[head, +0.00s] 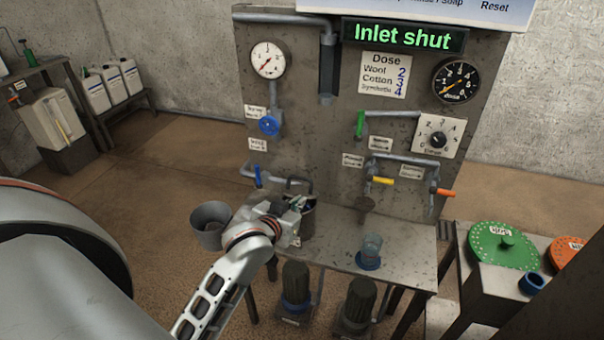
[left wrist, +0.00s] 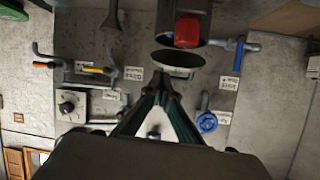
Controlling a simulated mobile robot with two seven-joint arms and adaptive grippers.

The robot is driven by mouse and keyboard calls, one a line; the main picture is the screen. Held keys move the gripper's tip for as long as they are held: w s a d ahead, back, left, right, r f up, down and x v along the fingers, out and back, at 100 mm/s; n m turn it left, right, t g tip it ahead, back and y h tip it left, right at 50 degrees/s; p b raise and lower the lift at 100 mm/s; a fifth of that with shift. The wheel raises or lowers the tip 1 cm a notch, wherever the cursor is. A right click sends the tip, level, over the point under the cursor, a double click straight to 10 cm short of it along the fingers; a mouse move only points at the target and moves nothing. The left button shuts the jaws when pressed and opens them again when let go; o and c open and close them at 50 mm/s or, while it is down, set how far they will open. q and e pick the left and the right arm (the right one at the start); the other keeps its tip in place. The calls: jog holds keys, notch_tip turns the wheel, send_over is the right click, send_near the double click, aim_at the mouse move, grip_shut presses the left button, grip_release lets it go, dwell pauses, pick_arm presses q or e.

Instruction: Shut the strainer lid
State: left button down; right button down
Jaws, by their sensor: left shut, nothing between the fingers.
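The strainer (left wrist: 162,22) is a grey metal pot. In the head view its body (head: 308,222) stands at the left end of the grey bench, partly hidden behind my left gripper. In the left wrist view its mouth is uncovered and shows a red piece inside. The strainer lid (left wrist: 180,58) is a round disc standing open beside the mouth; I cannot make it out in the head view. My left gripper (head: 299,204) is shut and empty at the strainer. In the left wrist view its fingertips (left wrist: 158,88) point at the lid, close to its edge; contact is unclear. My right gripper is not in view.
The panel behind carries a blue lever (head: 257,176) and pipes close to the strainer. A grey bucket (head: 209,224) stands left of my gripper. A glass cup (head: 371,250) and a funnel (head: 366,204) are to the right. The bench between is clear.

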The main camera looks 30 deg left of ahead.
pick_arm(q)
jog(key=w+a+r+n+y, duration=0.1)
jog(key=w+a+r+n, duration=0.15)
jog(key=r, duration=0.55)
send_over(300, 191)
jog(key=w, duration=0.2)
jog(key=shift+m, duration=0.35)
jog(key=f, duration=0.5)
jog(key=shift+s+a+f, duration=0.15)
jog(key=shift+s+a, duration=0.05)
jog(key=shift+s+d+f, duration=0.15)
jog(key=shift+s+f, duration=0.3)
jog(key=shift+s, duration=0.1)
jog(key=shift+f, duration=0.2)
jog(key=shift+s, duration=0.1)
jog(key=shift+t, duration=0.3)
